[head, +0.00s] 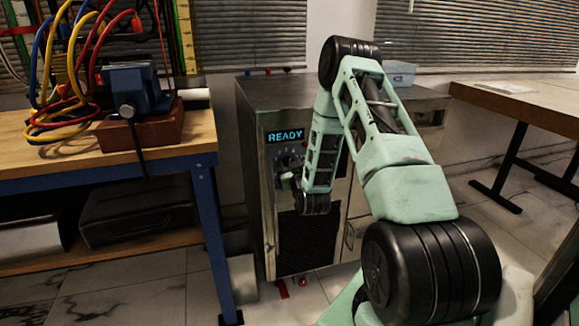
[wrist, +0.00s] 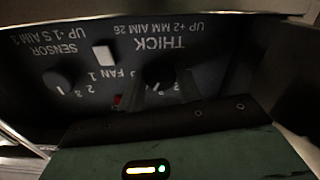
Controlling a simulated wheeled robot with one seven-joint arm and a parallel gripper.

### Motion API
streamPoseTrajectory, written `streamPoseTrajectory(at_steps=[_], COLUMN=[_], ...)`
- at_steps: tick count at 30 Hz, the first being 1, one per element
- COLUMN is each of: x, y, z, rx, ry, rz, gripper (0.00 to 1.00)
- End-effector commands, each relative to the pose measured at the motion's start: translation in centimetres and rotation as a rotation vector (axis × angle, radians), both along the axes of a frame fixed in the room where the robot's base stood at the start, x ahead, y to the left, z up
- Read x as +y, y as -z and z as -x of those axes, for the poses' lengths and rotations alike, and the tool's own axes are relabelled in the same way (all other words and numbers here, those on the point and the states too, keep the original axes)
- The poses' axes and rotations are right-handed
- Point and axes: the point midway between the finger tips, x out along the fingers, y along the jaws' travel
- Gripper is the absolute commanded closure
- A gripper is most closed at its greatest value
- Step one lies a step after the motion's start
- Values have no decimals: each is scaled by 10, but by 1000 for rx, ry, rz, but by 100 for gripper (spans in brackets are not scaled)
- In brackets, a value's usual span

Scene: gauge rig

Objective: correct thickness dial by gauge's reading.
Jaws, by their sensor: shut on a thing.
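The thickness dial (wrist: 160,70) is a dark round knob under the upside-down label "THICK, UP +2 MM AIM 26" in the wrist view. My gripper (wrist: 161,88) is shut on this dial, with one finger on each side. The fingers hide part of the knob and its scale. In the head view my gripper (head: 287,181) is at the control panel on the metal cabinet (head: 250,190), small and partly hidden by my arm. A lit display (head: 285,136) above the panel reads "READY". I see no numeric gauge reading.
The sensor knob (wrist: 60,78) and a white fan switch (wrist: 104,54) sit close to the dial. A workbench (head: 60,140) with a vise (head: 135,90) and coloured cables stands left of the cabinet. Another table (head: 530,105) is at the right.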

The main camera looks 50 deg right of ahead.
Motion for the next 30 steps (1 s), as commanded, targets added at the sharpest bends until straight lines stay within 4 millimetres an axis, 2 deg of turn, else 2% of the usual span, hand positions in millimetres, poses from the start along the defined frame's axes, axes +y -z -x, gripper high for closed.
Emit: streamPoseTrajectory(at_steps=[15, 30], x=[0, -1], y=[0, 0], z=[0, 1], rx=[200, 266], ry=[-1, 0], rz=[327, 433], gripper=[89, 89])
